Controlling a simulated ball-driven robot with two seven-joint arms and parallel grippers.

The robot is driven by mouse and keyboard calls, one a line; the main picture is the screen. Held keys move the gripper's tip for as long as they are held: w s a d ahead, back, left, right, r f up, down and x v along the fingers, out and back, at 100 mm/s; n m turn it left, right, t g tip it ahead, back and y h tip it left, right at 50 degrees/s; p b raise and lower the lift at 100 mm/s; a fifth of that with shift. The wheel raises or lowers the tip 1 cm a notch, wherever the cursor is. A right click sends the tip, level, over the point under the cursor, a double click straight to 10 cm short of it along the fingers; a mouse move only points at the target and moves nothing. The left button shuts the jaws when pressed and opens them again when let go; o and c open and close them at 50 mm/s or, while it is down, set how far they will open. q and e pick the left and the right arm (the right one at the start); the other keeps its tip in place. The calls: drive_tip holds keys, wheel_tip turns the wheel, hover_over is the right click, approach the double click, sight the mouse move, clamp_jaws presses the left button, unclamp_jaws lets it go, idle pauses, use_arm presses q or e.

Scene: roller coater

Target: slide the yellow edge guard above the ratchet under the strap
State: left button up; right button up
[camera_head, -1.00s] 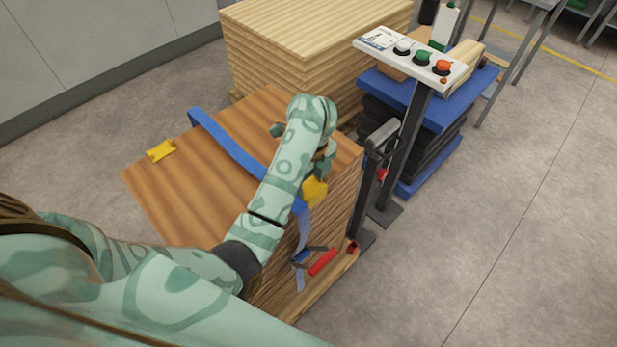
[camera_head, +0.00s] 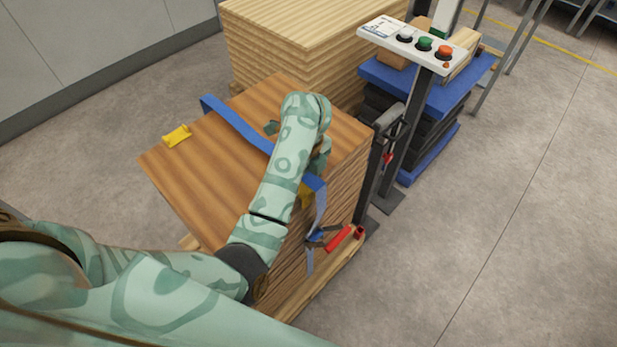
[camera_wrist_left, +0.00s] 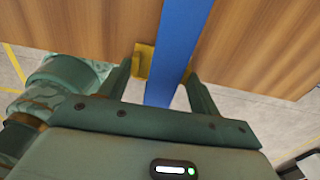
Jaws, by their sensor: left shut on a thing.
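The yellow edge guard (camera_head: 306,196) sits at the top edge of the wood stack, above the ratchet (camera_head: 338,238) with its red handle. The blue strap (camera_head: 238,124) runs across the stack top and down its side. In the left wrist view the strap (camera_wrist_left: 172,45) passes over the guard (camera_wrist_left: 144,62), whose yellow ends show on both sides. My left gripper (camera_wrist_left: 160,72) is shut on the guard, one finger on each side of the strap. In the head view my arm hides most of the left gripper (camera_head: 318,168). My right gripper is not in view.
A second yellow guard (camera_head: 177,136) lies on the stack's left edge, near the strap's far end. A post with a button panel (camera_head: 415,44) stands right of the stack (camera_head: 190,178). A paler wood stack (camera_head: 300,30) stands behind. Open floor lies right.

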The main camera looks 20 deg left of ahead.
use_arm(q)
drive_tip(key=o, duration=1.1)
drive_tip(key=shift+d, duration=0.1)
drive_tip(key=shift+c, duration=0.2)
drive_tip(key=shift+w, duration=0.1)
